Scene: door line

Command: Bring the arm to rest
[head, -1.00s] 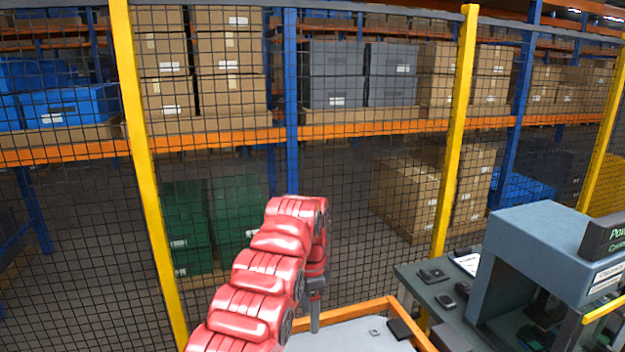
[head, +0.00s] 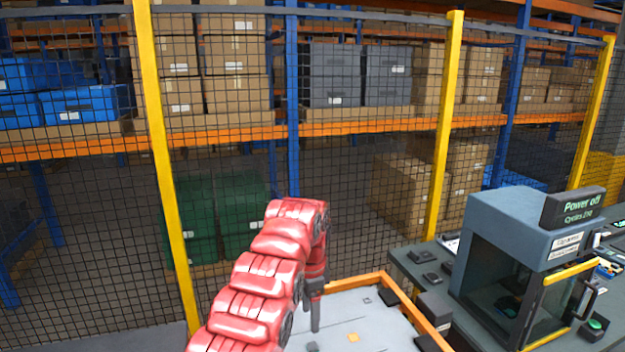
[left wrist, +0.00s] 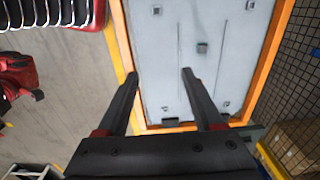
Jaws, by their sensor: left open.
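My left arm, red and segmented, comes up from the bottom of the head view and bends down at its wrist. My left gripper (head: 315,318) hangs there over a light grey surface with an orange rim (head: 355,283). In the left wrist view, the two dark fingers of the left gripper (left wrist: 160,73) are apart with nothing between them. Beyond them is the same grey surface (left wrist: 230,70) with small pieces on it. My right gripper is not in view.
A mesh fence with yellow posts (head: 442,130) stands behind the surface, with shelves of boxes beyond.

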